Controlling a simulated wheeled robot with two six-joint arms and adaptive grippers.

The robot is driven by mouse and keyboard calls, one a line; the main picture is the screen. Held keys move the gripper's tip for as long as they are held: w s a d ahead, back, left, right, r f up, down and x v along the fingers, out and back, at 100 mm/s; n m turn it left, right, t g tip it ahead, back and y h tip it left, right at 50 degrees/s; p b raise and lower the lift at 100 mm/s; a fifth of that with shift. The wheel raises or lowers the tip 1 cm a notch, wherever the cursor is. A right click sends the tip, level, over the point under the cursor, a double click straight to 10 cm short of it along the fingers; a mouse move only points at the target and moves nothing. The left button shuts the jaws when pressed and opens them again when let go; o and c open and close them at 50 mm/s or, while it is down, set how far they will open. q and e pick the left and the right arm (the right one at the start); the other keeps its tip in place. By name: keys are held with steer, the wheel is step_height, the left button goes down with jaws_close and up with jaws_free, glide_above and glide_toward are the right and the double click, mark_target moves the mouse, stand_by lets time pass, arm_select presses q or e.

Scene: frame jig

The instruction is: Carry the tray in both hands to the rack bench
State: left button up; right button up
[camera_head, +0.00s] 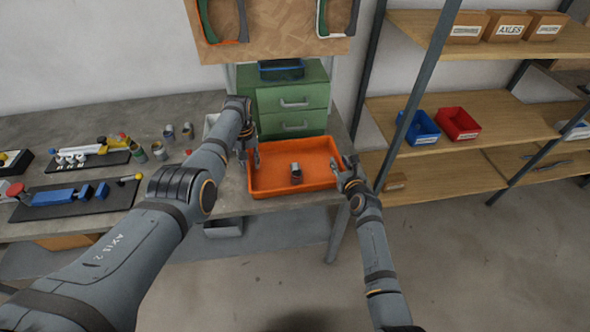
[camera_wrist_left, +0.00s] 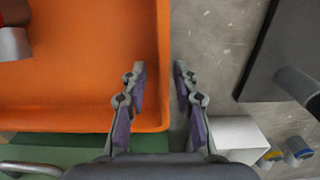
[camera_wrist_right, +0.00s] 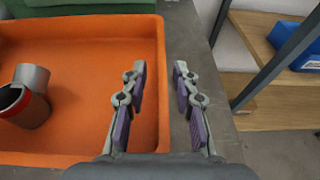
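The orange tray (camera_head: 262,183) lies flat on the grey bench, in front of a green drawer cabinet. A small grey cylindrical part (camera_head: 296,174) stands or lies inside it; the right wrist view shows a grey and a dark, red-rimmed cylinder (camera_wrist_right: 24,105). My left gripper (camera_head: 250,160) is at the tray's left end; in the left wrist view its fingers (camera_wrist_left: 160,68) are apart, one each side of the tray's rim. My right gripper (camera_head: 343,168) is at the right end; its fingers (camera_wrist_right: 160,68) are also apart, either side of the rim. Neither grips it.
The green drawer cabinet (camera_head: 290,100) stands right behind the tray. Tools on dark mats (camera_head: 75,200) and small cans (camera_head: 170,132) lie to the left. A shelving rack (camera_head: 455,150) with blue (camera_head: 418,132) and red (camera_head: 458,123) bins stands right, with open floor before it.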

arm_select(q)
steer(key=shift+c, duration=0.2)
arm_select(e)
steer(key=shift+c, duration=0.2)
arm_select(q)
jaws_close()
arm_select(e)
jaws_close()
